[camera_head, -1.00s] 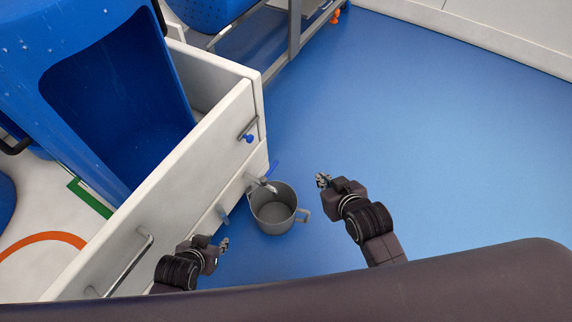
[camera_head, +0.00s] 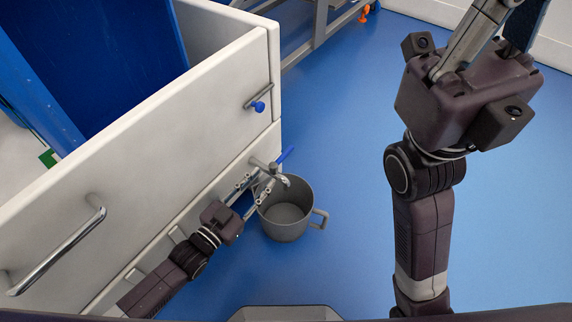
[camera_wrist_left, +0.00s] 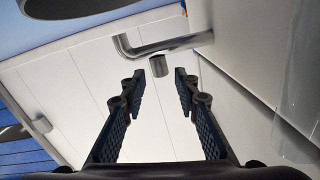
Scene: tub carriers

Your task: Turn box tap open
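A grey jug (camera_head: 287,222) stands on the floor below the spout. My left gripper (camera_head: 256,185) is open beside the tap, on the box side, with its fingers pointing towards it. In the left wrist view the gap between the fingers (camera_wrist_left: 160,92) is empty.
A long bar handle (camera_head: 62,253) and a small handle with a blue knob (camera_head: 258,105) stick out from the white box. A blue tub (camera_head: 120,40) stands in the box. A metal frame (camera_head: 320,25) is at the back.

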